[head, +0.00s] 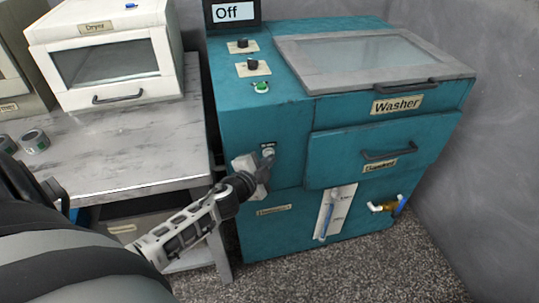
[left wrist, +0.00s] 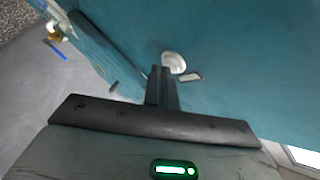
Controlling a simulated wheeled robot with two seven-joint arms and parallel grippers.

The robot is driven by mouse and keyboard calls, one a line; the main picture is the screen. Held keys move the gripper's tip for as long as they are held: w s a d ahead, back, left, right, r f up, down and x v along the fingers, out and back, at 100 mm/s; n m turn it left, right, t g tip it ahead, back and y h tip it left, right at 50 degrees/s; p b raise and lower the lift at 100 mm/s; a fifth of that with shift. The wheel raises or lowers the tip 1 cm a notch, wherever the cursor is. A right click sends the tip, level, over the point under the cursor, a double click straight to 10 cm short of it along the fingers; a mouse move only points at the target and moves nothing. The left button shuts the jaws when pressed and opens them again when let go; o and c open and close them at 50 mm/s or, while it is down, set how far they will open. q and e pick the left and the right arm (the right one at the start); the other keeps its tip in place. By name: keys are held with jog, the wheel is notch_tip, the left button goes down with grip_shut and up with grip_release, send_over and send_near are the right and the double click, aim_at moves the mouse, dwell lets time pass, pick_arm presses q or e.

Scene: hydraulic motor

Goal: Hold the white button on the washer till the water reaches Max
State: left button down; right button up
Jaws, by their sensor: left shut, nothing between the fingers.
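The teal washer (head: 290,130) stands at the centre right. Its white button (head: 268,152) is on the front panel below a small dark label; it also shows in the left wrist view (left wrist: 174,62). My left gripper (head: 268,165) is shut and empty, its fingertips right at the button. In the left wrist view the closed fingertips (left wrist: 162,72) lie just beside the button's lower edge; I cannot tell whether they touch it. A white level gauge (head: 345,203) with a blue column is low on the washer's front; its marks are too small to read. My right gripper is not in view.
A display (head: 233,13) reads "Off". The washer has a closed glass lid (head: 360,50), a closed drawer (head: 350,150), knobs and a green button (head: 261,87) on top. A brass tap (head: 383,207) sits low right. A white dryer (head: 110,55) stands on the table (head: 130,160) at left.

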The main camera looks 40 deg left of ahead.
pick_arm(q)
jog(key=shift+s, duration=0.1)
jog(key=shift+s+d, duration=0.45)
jog(key=shift+d, duration=0.15)
jog(key=shift+s+d, duration=1.6)
jog(key=shift+d, duration=0.3)
jog(key=s+d+f+n+g+h, duration=0.2)
jog(key=s+d+n+g+h, duration=0.2)
jog(key=s+d+n, duration=0.4)
jog(key=s+d, duration=0.6)
jog(key=s, duration=0.2)
jog(key=shift+d+f+g+h, duration=0.25)
jog(key=shift+d+g+h, duration=0.05)
jog(key=shift+d+g, duration=0.1)
